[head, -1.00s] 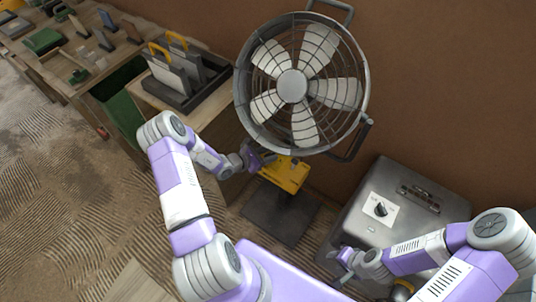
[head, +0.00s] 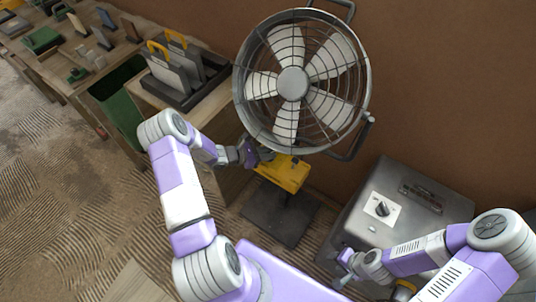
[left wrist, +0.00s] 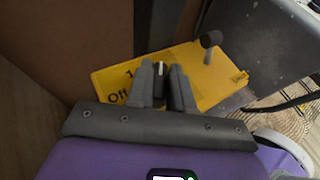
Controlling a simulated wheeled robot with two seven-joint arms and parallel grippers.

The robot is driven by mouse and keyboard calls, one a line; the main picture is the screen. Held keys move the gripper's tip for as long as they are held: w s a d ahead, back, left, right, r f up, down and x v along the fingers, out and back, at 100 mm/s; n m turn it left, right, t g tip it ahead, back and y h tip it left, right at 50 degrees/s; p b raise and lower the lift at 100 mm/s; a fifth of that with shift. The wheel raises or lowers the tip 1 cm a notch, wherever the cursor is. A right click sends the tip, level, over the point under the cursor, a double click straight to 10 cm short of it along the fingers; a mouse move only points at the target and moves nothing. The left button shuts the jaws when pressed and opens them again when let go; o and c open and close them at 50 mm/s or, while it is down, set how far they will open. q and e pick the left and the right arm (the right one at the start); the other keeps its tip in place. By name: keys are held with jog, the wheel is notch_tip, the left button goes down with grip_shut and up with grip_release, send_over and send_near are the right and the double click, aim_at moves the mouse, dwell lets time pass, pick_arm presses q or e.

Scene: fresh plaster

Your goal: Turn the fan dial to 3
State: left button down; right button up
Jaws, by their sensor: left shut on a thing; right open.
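The fan (head: 292,84) stands against the brown wall, with a yellow control panel (head: 287,175) below its cage. In the left wrist view the panel (left wrist: 212,88) shows the marks "1" and "Off" left of my fingers; other marks are hidden. My left gripper (head: 263,156) is at the panel. Its two fingers (left wrist: 162,76) are shut on the fan dial (left wrist: 160,69), whose white pointer line shows between them. The dial is mostly hidden, so its exact setting is unclear. My right gripper (head: 343,262) is open and empty, low beside the grey metal box.
The grey metal box (head: 358,238) at the right carries another black knob (head: 382,208) on a white plate. A dark knob (left wrist: 210,40) on a post stands on the panel. A wooden bench (head: 145,92) with a rack is left of the fan.

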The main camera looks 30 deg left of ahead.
pick_arm(q)
jog(key=m+g+h+b, duration=0.1)
jog(key=m+g+b, duration=0.1)
jog(key=m+g+h+b, duration=0.1)
jog(key=m+g+h, duration=0.1)
jog(key=shift+w+a+f+m+b, duration=0.2)
jog(key=shift+m+b, duration=0.1)
jog(key=shift+b, duration=0.1)
jog(key=shift+r+m+g+h+b, duration=0.15)
jog(key=shift+m+g+h+b, duration=0.65)
jog(key=shift+m+g, duration=0.25)
jog(key=shift+r, duration=0.1)
jog(key=c, duration=1.1)
grip_release()
